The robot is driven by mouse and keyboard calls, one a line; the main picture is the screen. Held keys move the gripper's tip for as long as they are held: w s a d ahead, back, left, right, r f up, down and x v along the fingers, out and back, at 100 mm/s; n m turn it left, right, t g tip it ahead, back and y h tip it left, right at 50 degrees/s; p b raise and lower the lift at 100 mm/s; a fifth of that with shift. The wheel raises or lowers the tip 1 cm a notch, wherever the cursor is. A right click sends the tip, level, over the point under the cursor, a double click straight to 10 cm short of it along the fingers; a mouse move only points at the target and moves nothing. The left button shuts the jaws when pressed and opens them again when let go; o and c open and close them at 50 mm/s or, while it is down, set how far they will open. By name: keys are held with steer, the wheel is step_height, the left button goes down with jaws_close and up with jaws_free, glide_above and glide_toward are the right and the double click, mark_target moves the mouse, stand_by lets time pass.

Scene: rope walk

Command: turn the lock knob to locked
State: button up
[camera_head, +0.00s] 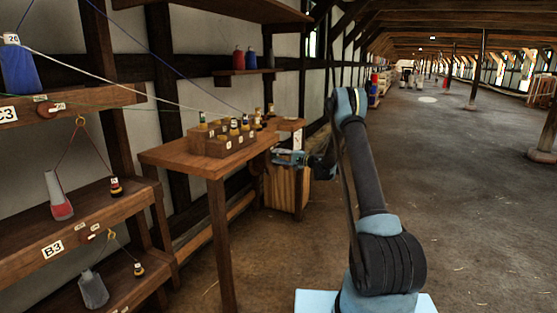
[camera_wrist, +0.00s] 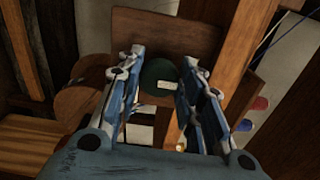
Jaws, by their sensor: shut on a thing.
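The lock knob (camera_wrist: 158,72) is a dark green round knob with a small white mark, seen in the wrist view in front of a brown wooden board (camera_wrist: 190,35). The mark lies roughly level in that picture. My gripper (camera_wrist: 157,69) has one finger on each side of the knob and is shut on it. In the head view my gripper (camera_head: 278,157) is at the right end of the wooden bench, and the knob cannot be made out there. A white and black patch (camera_wrist: 140,130) shows between the fingers below the knob.
The wooden bench (camera_head: 180,155) carries a rack (camera_head: 222,138) of several small bobbins. A slatted wooden box (camera_head: 286,187) stands beyond the bench. The floor (camera_head: 450,170) to the right is open, with posts.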

steer(key=shift+s+f+n, duration=0.1)
steer(key=shift+f+n, duration=0.05)
steer(key=shift+n, duration=0.25)
steer(key=o, duration=1)
steer(key=shift+d, duration=0.1)
steer(key=shift+d, duration=0.3)
steer(key=v, duration=1.1)
